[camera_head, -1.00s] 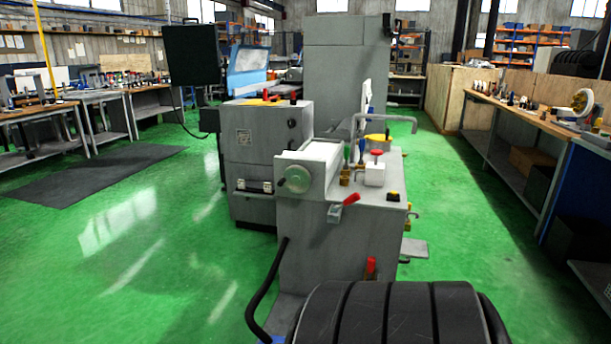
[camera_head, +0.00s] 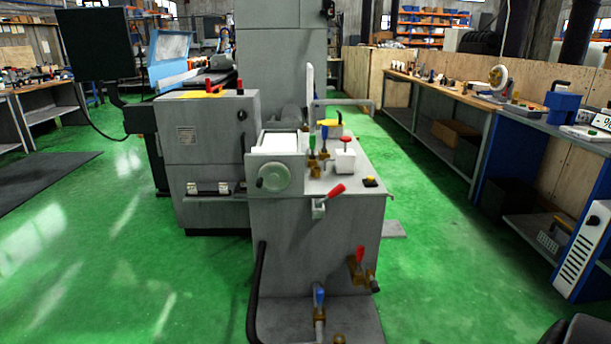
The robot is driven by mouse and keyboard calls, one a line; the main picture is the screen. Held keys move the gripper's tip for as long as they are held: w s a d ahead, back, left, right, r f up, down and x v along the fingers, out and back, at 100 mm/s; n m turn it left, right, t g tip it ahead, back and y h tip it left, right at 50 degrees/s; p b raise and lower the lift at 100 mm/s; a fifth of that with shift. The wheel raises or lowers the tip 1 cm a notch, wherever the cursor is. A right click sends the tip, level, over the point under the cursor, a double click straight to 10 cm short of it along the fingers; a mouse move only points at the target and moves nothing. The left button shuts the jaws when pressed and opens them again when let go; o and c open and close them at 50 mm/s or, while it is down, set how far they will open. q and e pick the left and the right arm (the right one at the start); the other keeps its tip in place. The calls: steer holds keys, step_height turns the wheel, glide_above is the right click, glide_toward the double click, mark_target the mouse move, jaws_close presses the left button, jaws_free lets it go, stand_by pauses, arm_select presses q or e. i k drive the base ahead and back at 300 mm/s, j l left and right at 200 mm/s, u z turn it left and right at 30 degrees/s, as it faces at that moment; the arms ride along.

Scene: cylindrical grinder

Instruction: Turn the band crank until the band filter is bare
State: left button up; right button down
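The band filter unit (camera_head: 300,231) is a grey cabinet in the middle of the view. A white band surface (camera_head: 279,142) shows on its top. A red-handled lever (camera_head: 334,192) sticks out to the right of the disc. Whether the band is covered or bare is too small to tell.
A grey machine cabinet (camera_head: 207,145) stands behind left, with a dark monitor (camera_head: 94,43) beside it. Valves with red (camera_head: 360,255) and blue (camera_head: 319,296) handles sit low on the unit. A workbench (camera_head: 455,101) runs along the right.

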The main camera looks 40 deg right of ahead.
mark_target(274, 177)
steer(key=i+j+z, duration=0.1)
steer(key=i+z, duration=0.15)
steer(key=z, duration=0.15)
steer(key=i+j+z, duration=0.15)
steer(key=z, duration=0.25)
steer(key=i+j+z, duration=0.2)
steer(key=z, duration=0.25)
steer(key=j, duration=0.45)
steer(key=i+j, duration=0.15)
steer(key=j, duration=0.25)
steer(key=i+j, duration=0.2)
steer(key=j, duration=0.15)
steer(key=i+j+z, duration=0.1)
steer(key=j, duration=0.3)
steer(key=i+j, duration=0.2)
steer(key=j, duration=0.2)
steer(key=i+j, duration=0.15)
steer(key=j, duration=0.25)
